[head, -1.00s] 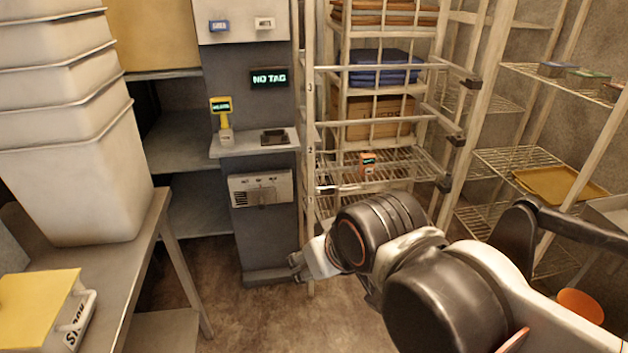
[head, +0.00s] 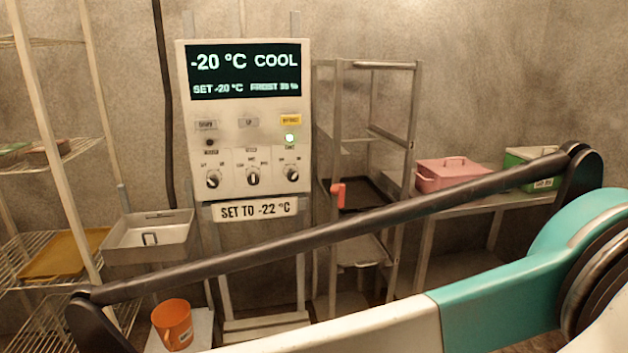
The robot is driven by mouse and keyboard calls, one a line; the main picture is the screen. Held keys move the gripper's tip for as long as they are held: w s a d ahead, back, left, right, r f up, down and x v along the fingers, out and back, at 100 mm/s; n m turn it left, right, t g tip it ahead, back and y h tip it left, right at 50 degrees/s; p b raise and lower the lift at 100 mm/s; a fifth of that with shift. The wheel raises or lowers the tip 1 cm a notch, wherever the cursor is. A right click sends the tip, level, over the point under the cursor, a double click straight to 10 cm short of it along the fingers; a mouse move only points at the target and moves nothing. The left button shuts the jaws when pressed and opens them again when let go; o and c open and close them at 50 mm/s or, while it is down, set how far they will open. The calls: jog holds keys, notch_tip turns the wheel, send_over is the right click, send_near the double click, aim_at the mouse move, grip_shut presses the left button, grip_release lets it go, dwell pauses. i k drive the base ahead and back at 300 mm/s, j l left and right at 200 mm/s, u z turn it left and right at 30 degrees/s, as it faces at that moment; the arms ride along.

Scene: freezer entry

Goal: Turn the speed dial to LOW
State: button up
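The panel's display (head: 246,71) reads -20 °C COOL, SET -20 °C. My gripper is out of view; only links of my arm cross the foreground, apart from the panel.
A sign (head: 255,210) below the panel reads SET TO -22 °C. A metal bin (head: 150,243) and an orange cup (head: 172,325) stand at lower left. A metal rack (head: 400,120) is right of the panel. A pink box (head: 452,175) rests on a table farther right.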

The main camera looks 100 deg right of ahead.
aim_at(253, 179)
jog(key=z, duration=2.75)
